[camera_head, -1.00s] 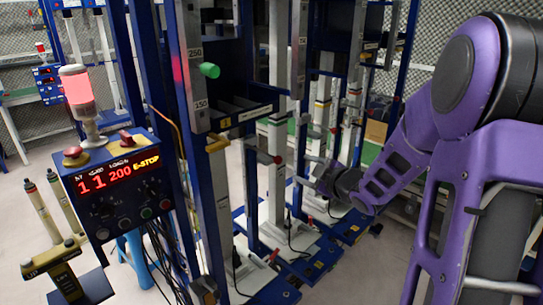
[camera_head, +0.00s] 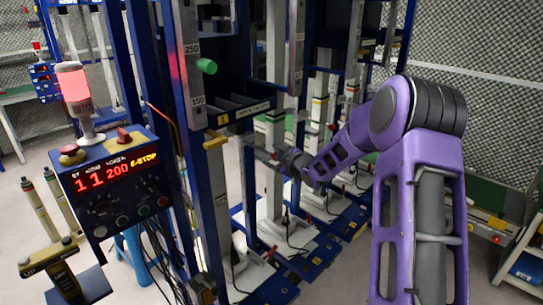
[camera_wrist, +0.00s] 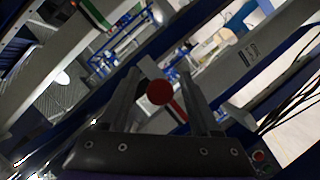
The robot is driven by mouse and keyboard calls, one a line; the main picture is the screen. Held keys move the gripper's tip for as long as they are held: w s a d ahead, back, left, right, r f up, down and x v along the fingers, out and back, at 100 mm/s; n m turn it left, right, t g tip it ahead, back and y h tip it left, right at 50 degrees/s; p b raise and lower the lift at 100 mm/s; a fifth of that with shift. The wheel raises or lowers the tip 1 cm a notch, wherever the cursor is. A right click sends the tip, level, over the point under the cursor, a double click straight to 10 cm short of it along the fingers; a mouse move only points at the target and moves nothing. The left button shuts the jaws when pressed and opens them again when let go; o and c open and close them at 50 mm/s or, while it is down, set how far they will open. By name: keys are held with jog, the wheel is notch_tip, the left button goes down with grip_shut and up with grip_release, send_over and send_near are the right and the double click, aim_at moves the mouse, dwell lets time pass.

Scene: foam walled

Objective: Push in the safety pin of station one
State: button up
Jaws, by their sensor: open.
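A round red knob (camera_wrist: 160,92), which looks like the safety pin's head, shows in the wrist view between the two fingers of my gripper (camera_wrist: 161,73). The fingers stand apart, one on each side of it; I cannot tell whether they touch it. In the head view my gripper (camera_head: 266,153) reaches left to the grey upright behind the front blue post, and the red knob is hidden there. The control box (camera_head: 112,185) at the left has a red lit display reading "11 200 E-STOP".
A red-lit signal lamp (camera_head: 73,85) stands on the control box. A green knob (camera_head: 206,66) sticks out of the front upright (camera_head: 190,60), marked 250 and 150. Blue posts and grey columns crowd around my gripper. Cables hang below the box.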

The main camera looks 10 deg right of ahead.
jog(key=shift+w+a+f, duration=0.2)
jog(key=shift+w, duration=0.4)
grip_shut()
dwell(1.1)
